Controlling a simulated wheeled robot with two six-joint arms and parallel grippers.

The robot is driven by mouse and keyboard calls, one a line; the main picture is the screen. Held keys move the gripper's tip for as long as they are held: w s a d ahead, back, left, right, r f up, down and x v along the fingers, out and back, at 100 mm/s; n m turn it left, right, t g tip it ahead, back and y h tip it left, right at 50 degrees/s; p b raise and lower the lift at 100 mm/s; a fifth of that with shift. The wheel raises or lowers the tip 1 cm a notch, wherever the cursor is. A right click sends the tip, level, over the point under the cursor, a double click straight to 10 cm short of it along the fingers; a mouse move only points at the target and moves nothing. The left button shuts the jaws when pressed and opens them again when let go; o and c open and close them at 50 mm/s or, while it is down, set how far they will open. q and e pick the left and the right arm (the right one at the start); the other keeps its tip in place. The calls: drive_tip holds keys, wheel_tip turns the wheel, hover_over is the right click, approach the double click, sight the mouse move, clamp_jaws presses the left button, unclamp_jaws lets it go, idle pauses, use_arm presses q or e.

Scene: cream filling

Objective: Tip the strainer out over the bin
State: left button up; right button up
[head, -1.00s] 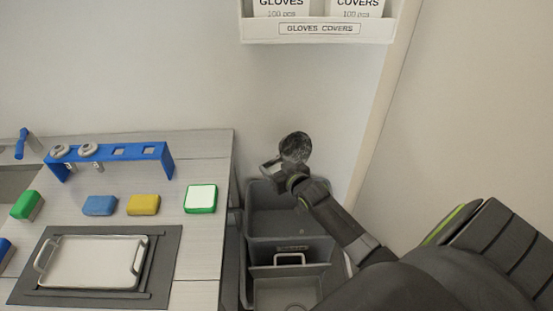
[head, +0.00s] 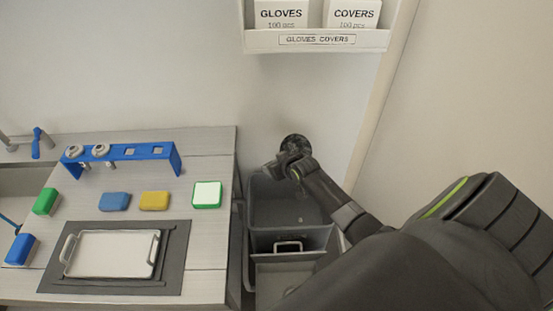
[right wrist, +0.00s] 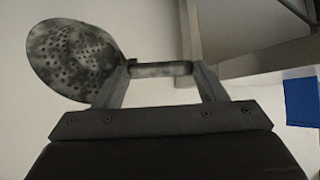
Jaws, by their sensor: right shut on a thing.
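The strainer (head: 295,143) is a dark, stained round perforated disc, seen beyond my right gripper (head: 284,166) in the head view. In the right wrist view the strainer (right wrist: 72,58) stands tilted at the left, and its handle lies between the fingers of my right gripper (right wrist: 160,72), which is shut on it. The grey bin (head: 275,212) stands on the floor right of the counter, with the strainer above its back edge. A few small specks show over the bin's inside. My left gripper is not in view.
The counter (head: 205,255) fills the left, with blue, yellow and green sponges and a metal tray (head: 110,254) on a dark mat. A blue rack (head: 125,153) stands at its back. A second bin with a handle (head: 288,246) is in front. A glove and cover shelf (head: 318,40) hangs above.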

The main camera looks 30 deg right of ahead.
drive_tip(key=g+p, duration=0.5)
drive_tip(key=g, duration=0.3)
drive_tip(key=shift+g, duration=0.3)
idle(0.6)
